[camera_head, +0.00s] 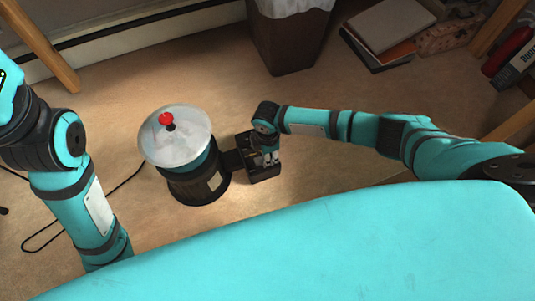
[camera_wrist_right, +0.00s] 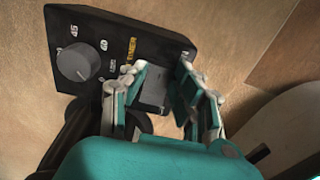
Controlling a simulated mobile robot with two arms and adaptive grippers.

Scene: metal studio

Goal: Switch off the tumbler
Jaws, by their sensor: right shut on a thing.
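The tumbler (camera_head: 190,170) stands upright on the floor, a dark round drum with a shiny metal lid (camera_head: 180,142) and a red knob (camera_head: 166,119) on top. Its black control box (camera_head: 264,174) sits on the drum's right side; it also shows in the right wrist view (camera_wrist_right: 112,30), with a grey dial (camera_wrist_right: 77,62) and a grey switch (camera_wrist_right: 153,88). My right gripper (camera_head: 267,157) is at the box. In the right wrist view my right gripper (camera_wrist_right: 160,82) is shut on the switch, one finger either side; the exact contact is hard to see. My left gripper is out of view.
A dark bin with a white liner (camera_head: 283,43) stands behind the tumbler. Books (camera_head: 385,32) and a red canister (camera_head: 510,50) lie at the back right. A black cable (camera_head: 125,184) runs over the floor to the tumbler's left.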

